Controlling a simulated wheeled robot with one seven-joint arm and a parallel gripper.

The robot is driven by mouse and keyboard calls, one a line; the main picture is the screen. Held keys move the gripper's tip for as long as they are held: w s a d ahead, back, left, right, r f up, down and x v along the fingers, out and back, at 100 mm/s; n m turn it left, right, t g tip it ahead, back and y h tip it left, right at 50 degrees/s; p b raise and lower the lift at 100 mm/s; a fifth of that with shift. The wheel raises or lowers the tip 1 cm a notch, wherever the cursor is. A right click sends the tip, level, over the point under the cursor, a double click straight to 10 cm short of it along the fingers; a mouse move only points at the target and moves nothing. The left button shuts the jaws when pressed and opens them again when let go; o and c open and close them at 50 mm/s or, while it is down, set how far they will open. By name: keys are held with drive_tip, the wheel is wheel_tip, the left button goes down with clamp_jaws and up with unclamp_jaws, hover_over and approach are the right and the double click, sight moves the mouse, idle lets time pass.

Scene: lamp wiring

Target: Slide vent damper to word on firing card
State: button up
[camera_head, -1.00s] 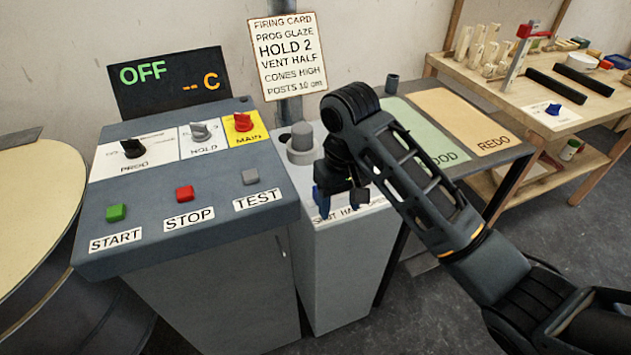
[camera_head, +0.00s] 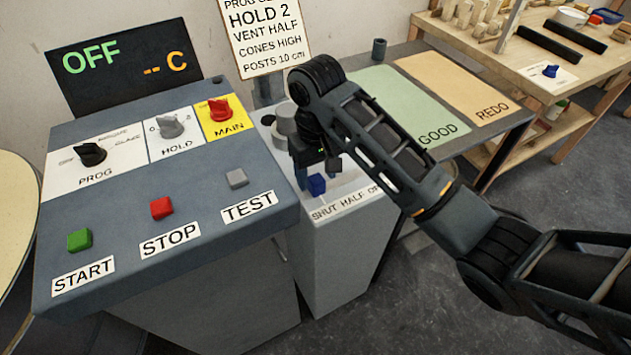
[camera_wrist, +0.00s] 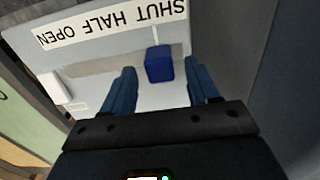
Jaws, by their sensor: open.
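The firing card (camera_head: 262,38) on its post reads HOLD 2, VENT HALF, CONES HIGH and POSTS 10 cm; its top is cut off. The vent damper's blue knob (camera_wrist: 159,63) stands at the SHUT end of the SHUT HALF OPEN label (camera_wrist: 115,22), which appears upside down in the wrist view. My gripper (camera_wrist: 161,75) is open, with one blue finger on each side of the knob and a visible gap to both. In the head view my gripper (camera_head: 318,168) is low over the vent box (camera_head: 345,255), partly hiding the damper slot.
The control panel (camera_head: 120,215) with its knobs and buttons stands close at left; its display reads OFF. A grey cylinder (camera_head: 287,122) rises behind my gripper. The table with GOOD (camera_head: 420,115) and REDO mats is at right, and a wooden bench (camera_head: 500,45) stands beyond.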

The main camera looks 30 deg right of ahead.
sight(316, 179)
drive_tip(key=shift+f, duration=1.55)
clamp_jaws()
